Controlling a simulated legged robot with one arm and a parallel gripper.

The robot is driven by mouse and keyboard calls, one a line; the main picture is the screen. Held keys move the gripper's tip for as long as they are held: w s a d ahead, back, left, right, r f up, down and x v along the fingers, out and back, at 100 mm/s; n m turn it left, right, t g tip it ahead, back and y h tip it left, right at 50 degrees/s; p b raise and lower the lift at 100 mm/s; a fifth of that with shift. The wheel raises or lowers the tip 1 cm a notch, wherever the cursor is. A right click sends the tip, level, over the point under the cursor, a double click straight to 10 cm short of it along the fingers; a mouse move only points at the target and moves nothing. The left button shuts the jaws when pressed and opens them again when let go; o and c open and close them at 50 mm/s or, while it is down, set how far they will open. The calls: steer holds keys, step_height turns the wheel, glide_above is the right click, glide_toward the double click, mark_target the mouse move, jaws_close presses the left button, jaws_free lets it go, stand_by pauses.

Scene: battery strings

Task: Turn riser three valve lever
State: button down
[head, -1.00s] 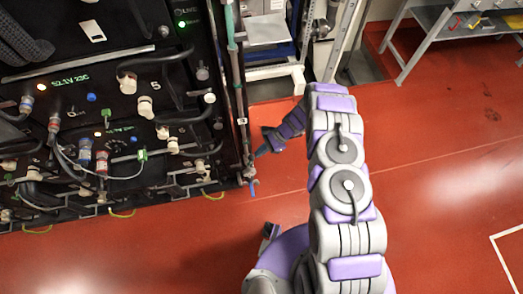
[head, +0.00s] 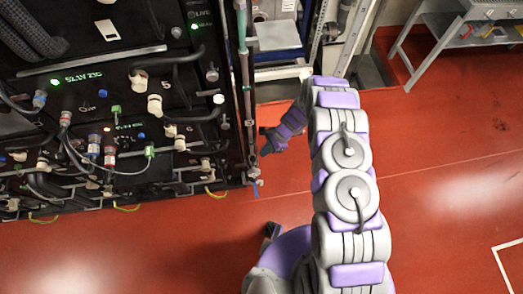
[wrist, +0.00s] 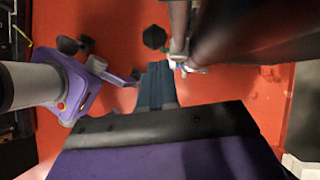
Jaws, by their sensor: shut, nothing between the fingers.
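A thin vertical riser pipe (head: 243,90) runs down the right edge of the black battery rack. Small fittings sit at its lower end, with a small blue piece (head: 257,188), perhaps a valve lever, at the bottom. My gripper (head: 264,143) is shut and empty, just right of the pipe's lower part; whether it touches is unclear. In the wrist view my gripper's fingers (wrist: 157,85) point away from me. A dark pipe (wrist: 235,35) crosses close at the upper right, with a pale metal fitting (wrist: 181,62) near the fingertips. I cannot read which riser is number three.
The battery rack (head: 100,34) with cables and connectors fills the left. A grey bench (head: 455,22) stands at the upper right, and a metal-framed unit (head: 279,36) behind the pipe. The red floor (head: 430,190) to the right is clear.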

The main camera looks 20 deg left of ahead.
steer(key=w+d+f+p+v, duration=0.1)
steer(key=v, duration=1)
steer(key=shift+d+r, duration=0.2)
steer(key=shift+r, duration=0.05)
steer(key=shift+w+a, duration=0.1)
steer(key=shift+w, duration=0.05)
